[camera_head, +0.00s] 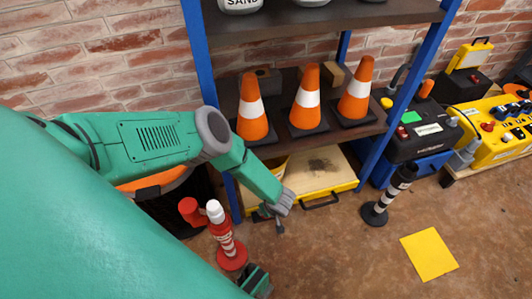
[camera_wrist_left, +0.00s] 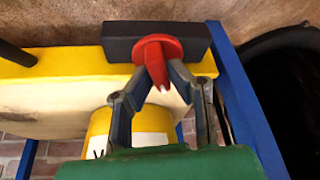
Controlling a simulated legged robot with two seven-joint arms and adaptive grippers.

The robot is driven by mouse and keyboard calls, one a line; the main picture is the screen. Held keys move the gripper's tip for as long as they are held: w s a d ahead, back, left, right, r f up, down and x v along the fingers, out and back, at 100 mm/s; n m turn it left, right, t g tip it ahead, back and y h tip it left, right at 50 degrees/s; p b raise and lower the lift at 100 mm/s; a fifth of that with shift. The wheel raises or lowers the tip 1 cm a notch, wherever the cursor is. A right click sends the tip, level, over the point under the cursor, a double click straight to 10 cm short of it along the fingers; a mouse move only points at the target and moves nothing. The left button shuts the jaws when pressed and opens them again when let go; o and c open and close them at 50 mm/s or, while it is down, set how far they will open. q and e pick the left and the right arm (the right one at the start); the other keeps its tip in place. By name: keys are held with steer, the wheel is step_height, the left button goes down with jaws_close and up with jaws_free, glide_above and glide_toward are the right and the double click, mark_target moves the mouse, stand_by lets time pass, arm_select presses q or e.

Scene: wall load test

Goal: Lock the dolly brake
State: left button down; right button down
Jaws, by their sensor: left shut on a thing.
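The dolly (camera_head: 330,190) is a pale platform with a yellow edge, low under the shelf rack. Its yellow edge (camera_wrist_left: 70,62) also shows in the left wrist view. There, a red brake lever (camera_wrist_left: 153,48) on a red disc sits against a dark block (camera_wrist_left: 120,40) at that edge. My left gripper (camera_wrist_left: 158,72) is shut on the red lever, with a finger on either side. In the head view, my left gripper (camera_head: 272,216) is at the dolly's front left corner, and the lever is hidden there.
A rack with blue posts (camera_head: 232,200) holds several orange cones (camera_head: 306,100). A red-and-white post (camera_head: 226,240) stands near my left forearm. A black-and-white post (camera_head: 388,195) and yellow floor sheet (camera_head: 429,254) are to the right.

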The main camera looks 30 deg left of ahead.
arm_select(q)
steer(key=n+g, duration=0.2)
steer(key=n, duration=0.3)
steer(key=shift+n, duration=0.3)
steer(key=n+g, duration=0.1)
steer(key=n, duration=0.2)
steer(key=n+g, duration=0.1)
steer(key=n, duration=0.1)
steer(key=shift+w+d+n+h, duration=0.1)
steer(key=shift+w+n+h, duration=0.05)
steer(key=shift+n+h, duration=0.2)
steer(key=shift+n, duration=0.25)
steer(key=c, duration=1.5)
jaws_free()
steer(key=shift+c, duration=0.2)
steer(key=v, duration=0.7)
steer(key=shift+w, duration=0.3)
steer(key=shift+d+r, duration=0.1)
